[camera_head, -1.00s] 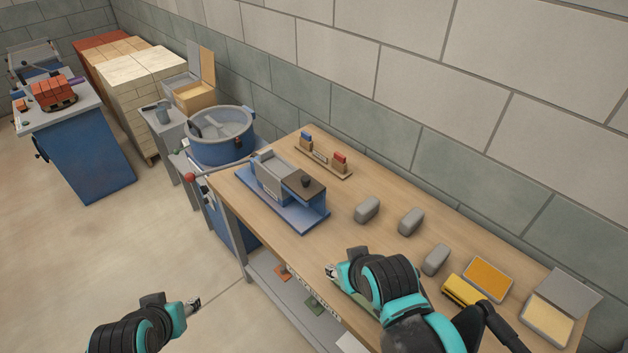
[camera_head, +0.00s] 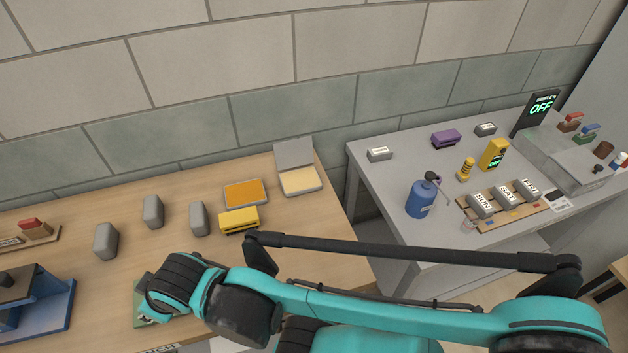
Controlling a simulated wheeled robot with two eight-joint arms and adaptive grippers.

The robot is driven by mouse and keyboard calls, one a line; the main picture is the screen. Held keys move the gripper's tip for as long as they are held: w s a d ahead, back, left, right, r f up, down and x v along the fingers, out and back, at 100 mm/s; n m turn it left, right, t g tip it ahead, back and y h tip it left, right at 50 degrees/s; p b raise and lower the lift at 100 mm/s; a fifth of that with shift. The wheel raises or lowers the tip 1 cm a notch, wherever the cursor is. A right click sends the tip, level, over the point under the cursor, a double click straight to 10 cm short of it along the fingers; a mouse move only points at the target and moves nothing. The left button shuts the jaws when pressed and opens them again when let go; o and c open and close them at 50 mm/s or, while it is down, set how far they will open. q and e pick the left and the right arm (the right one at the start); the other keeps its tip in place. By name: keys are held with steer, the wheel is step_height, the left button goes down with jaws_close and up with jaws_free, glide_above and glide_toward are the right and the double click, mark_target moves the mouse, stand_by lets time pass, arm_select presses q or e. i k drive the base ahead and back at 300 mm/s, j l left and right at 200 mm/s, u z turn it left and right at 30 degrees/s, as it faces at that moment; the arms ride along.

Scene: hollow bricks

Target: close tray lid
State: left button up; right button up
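A small shallow tray (camera_head: 300,181) with pale yellow contents sits at the right end of the wooden table, near the back. Its grey lid (camera_head: 293,152) stands open, tilted up along the tray's back edge. My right arm crosses the lower part of the picture, in front of the tray and apart from it. Its dark wrist is at the lower left, and the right gripper (camera_head: 150,316) is mostly hidden there, beside a green piece on the table. Its finger opening cannot be made out. My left gripper is out of the picture.
An orange-filled flat tray (camera_head: 245,193) and a yellow brush-like block (camera_head: 238,219) lie left of the tray. Several grey blocks (camera_head: 198,218) stand farther left. A gap separates the wooden table from a grey bench (camera_head: 390,190) holding a blue bottle (camera_head: 421,199).

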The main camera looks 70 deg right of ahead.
mark_target(293, 153)
steer(key=z, duration=2.4)
